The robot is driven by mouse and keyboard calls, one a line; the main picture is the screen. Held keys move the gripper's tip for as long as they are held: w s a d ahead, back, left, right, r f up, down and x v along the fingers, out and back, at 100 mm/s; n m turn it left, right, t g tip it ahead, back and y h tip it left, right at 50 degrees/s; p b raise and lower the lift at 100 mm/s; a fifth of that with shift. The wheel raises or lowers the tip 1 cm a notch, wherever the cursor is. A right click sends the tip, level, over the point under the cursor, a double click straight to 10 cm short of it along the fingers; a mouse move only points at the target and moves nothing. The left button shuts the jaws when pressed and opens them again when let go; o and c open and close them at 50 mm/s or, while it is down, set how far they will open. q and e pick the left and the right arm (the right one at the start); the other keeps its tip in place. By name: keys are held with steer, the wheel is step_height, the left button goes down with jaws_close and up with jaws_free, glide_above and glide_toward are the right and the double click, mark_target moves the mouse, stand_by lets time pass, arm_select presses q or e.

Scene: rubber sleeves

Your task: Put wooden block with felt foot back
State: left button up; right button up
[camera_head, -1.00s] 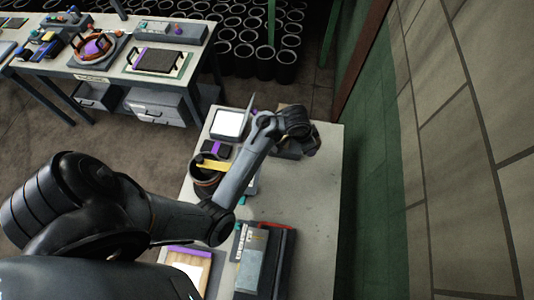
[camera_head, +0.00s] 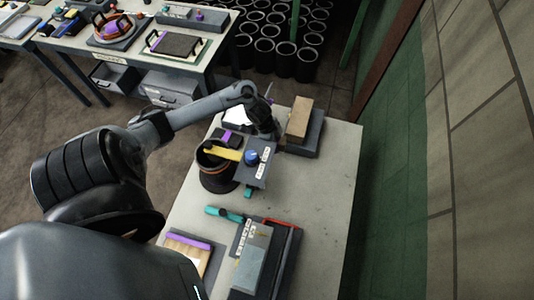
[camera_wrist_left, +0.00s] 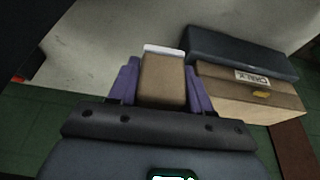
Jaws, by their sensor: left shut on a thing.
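My left gripper (camera_head: 266,130) hangs over the far part of the near table, just left of a dark tray. In the left wrist view its two purple fingers (camera_wrist_left: 164,84) are shut on the wooden block (camera_wrist_left: 163,79), one on each side. The block is brown, with a pale white felt foot (camera_wrist_left: 164,50) at its far end. In the head view the held block is hidden behind the gripper and wrist. My right gripper is not in view.
A tan labelled box (camera_wrist_left: 250,96) lies on the dark tray (camera_wrist_left: 240,50); the box also shows in the head view (camera_head: 299,118). A dark pot (camera_head: 216,178), a grey box with a blue knob (camera_head: 258,172) and a toolbox-like case (camera_head: 252,260) stand nearby. The table's right side is clear.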

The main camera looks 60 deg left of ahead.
arm_select(q)
steer(key=s+a+f, duration=0.2)
steer(key=s+a, duration=0.1)
steer(key=b, duration=0.1)
glide_above(268, 156)
steer(key=s, duration=0.1)
steer(key=shift+m, duration=0.3)
steer(key=f, duration=0.2)
steer(key=a+f, duration=0.1)
steer(key=f, duration=0.1)
steer(key=shift+f+b, duration=0.55)
steer(key=shift+f, duration=1.9)
